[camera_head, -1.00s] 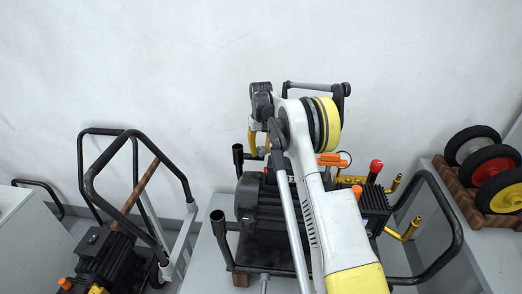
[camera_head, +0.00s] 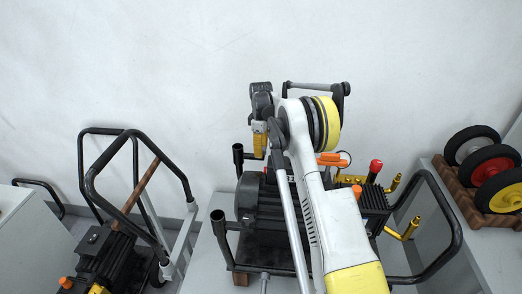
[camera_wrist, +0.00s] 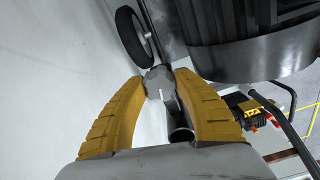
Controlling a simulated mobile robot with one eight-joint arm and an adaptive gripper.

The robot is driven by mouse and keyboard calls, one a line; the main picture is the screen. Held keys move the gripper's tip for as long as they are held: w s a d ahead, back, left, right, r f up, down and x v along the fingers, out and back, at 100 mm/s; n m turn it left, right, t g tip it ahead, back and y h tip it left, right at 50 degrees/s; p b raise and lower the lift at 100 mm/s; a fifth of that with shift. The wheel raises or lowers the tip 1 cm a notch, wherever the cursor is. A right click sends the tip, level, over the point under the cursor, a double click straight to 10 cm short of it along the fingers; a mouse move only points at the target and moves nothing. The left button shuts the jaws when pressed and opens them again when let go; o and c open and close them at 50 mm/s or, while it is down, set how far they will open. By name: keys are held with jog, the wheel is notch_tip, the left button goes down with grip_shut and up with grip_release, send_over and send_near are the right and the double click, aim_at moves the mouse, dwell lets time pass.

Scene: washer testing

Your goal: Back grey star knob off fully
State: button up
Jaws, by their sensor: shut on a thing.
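My gripper (camera_head: 260,148) points down at the left side of the washer on the bench, below my bent wrist. In the wrist view its yellow fingers (camera_wrist: 160,88) are shut on a grey star knob (camera_wrist: 158,80), which sits between the fingertips. The knob is pale grey and faceted, with a light mark on its face. In the head view I cannot make out the knob. The washer (camera_head: 262,208) has a dark ribbed motor body and a black tube frame; its motor fills the upper right of the wrist view (camera_wrist: 255,50). My arm hides much of the washer.
A black wheel (camera_wrist: 132,36) lies near the fingertips. An open black tube end (camera_wrist: 181,135) stands close to the right finger. A second washer (camera_head: 105,255) is at left. Loose wheels (camera_head: 490,170) rest on a brown rack at right. The wall behind is bare.

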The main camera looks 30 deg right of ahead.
jog(key=shift+n, duration=1.1)
jog(key=o, duration=1.2)
jog(key=shift+c, duration=0.2)
notch_tip(320, 180, up, 12)
jog(key=shift+a+r, duration=0.1)
